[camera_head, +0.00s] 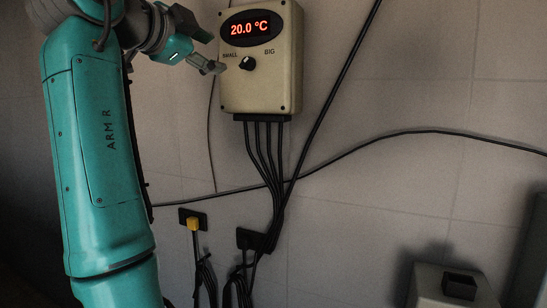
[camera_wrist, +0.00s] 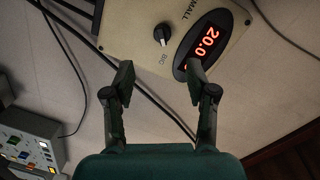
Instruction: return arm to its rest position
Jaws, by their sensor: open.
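My arm (camera_head: 98,150) is raised at the left of the head view. My gripper (camera_head: 214,66) is at the left edge of the beige control box (camera_head: 262,92), close to its black knob (camera_head: 246,63). In the wrist view my gripper (camera_wrist: 161,72) is open and empty, its two fingers wide apart. The knob (camera_wrist: 162,34) shows beyond and between the fingertips, apart from them. The right finger covers part of that display in the wrist view.
Black cables (camera_head: 267,160) hang from the box to wall sockets, one with a yellow plug (camera_head: 193,224). A beige box (camera_head: 455,287) stands at lower right. A panel with coloured buttons (camera_wrist: 30,147) shows in the wrist view. The tiled wall right of the control box is mostly clear.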

